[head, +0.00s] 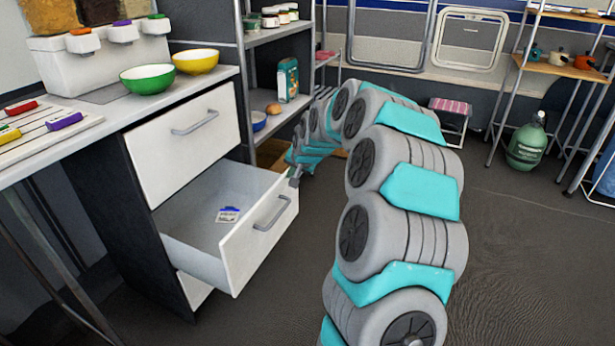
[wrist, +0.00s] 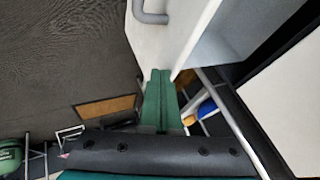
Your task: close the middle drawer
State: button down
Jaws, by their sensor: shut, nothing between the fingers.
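The middle drawer (head: 245,250) stands well pulled out of the white and black cabinet. Its front has a grey bar handle (head: 272,213), which also shows at the top of the wrist view (wrist: 150,14). A small blue and white packet (head: 228,214) lies inside the drawer. My gripper (head: 295,178) is at the right end of the drawer front, near its top edge. In the wrist view its green fingers (wrist: 158,80) are together and empty, with the tips close to the white drawer front (wrist: 175,45). I cannot tell whether they touch it.
The top drawer (head: 185,145) above is closed. A green bowl (head: 148,79) and a yellow bowl (head: 195,61) stand on the counter. A metal shelf unit (head: 275,35) with jars stands right behind the cabinet. The floor (head: 260,305) before the drawer is clear.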

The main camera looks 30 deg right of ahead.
jog(key=w+a+p, duration=0.2)
jog(key=w+a, duration=1.1)
jog(key=w, duration=0.4)
jog(key=shift+w+a, duration=0.25)
jog(key=shift+a, duration=0.1)
jog(key=shift+w+r, duration=0.1)
jog(key=shift+r, duration=0.05)
jog(key=s+d+r, duration=0.3)
jog(key=s+r, duration=0.5)
jog(key=s, duration=0.2)
jog(key=s+a+f+n+g, duration=0.1)
jog(key=s+a+n+g, duration=0.1)
jog(key=s, duration=1.8)
jog(key=s+a+f+n+g, duration=0.1)
jog(key=s+a+n+g, duration=0.2)
jog(key=s, duration=1.7)
jog(key=s+a+f+n+g, duration=0.1)
jog(key=s+n+g, duration=0.3)
jog(key=s, duration=1.5)
jog(key=shift+s+a+f+b, duration=0.3)
jog(key=shift+s+a, duration=0.1)
jog(key=shift+a, duration=0.4)
